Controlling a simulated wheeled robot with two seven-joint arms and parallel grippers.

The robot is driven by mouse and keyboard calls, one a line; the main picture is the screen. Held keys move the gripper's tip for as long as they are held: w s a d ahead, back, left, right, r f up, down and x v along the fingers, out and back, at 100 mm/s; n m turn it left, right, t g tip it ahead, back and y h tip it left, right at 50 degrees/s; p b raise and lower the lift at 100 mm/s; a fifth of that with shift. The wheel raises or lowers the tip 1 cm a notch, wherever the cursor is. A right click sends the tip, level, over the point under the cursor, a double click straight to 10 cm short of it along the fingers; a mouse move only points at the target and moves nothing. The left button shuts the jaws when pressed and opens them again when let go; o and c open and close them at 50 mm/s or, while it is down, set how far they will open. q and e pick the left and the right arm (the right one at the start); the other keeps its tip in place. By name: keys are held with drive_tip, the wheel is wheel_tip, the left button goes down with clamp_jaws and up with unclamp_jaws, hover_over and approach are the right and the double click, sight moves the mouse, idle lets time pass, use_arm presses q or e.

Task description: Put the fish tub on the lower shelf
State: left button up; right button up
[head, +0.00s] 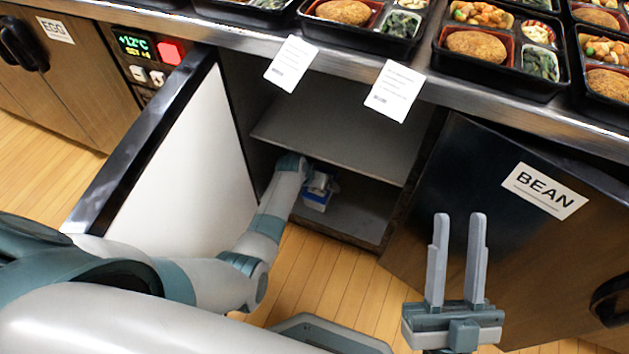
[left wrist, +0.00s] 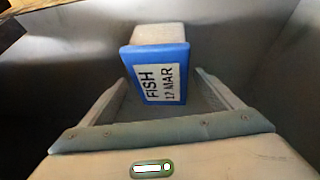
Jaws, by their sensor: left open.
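The fish tub (head: 314,202) is a small blue and white tub inside the open cabinet, on the lower shelf (head: 352,216). In the left wrist view the tub (left wrist: 157,58) stands with its label "FISH 17 MAR" facing my wrist. My left gripper (head: 319,182) reaches into the cabinet below the middle shelf. In the left wrist view its fingers are spread on either side of the tub, with a gap visible at each side. My right gripper (head: 457,218) is open and empty, in front of the BEAN door. My left forearm hides part of the lower shelf's left side.
The middle shelf (head: 330,139) is bare above my left arm. An open white-lined door (head: 185,155) stands left, and the BEAN door (head: 500,225) stands right. Bento trays (head: 500,78) line the counter above, with two paper labels hanging from its edge.

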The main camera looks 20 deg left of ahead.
use_arm(q)
drive_tip(key=shift+p+v, duration=0.45)
drive_tip(key=shift+v, duration=0.55)
drive_tip(key=p+v, duration=0.2)
drive_tip(key=v, duration=0.2)
drive_tip(key=shift+r, duration=0.25)
drive_tip(key=shift+s+r, duration=0.2)
use_arm(e)
drive_tip(key=w+a+f+g+h, duration=0.1)
drive_tip(key=w+f+g+h, duration=0.1)
drive_tip(key=f+g, duration=0.4)
drive_tip(key=shift+w+f+g, duration=0.3)
drive_tip(key=shift+w+f, duration=0.3)
drive_tip(key=shift+f, duration=1.65)
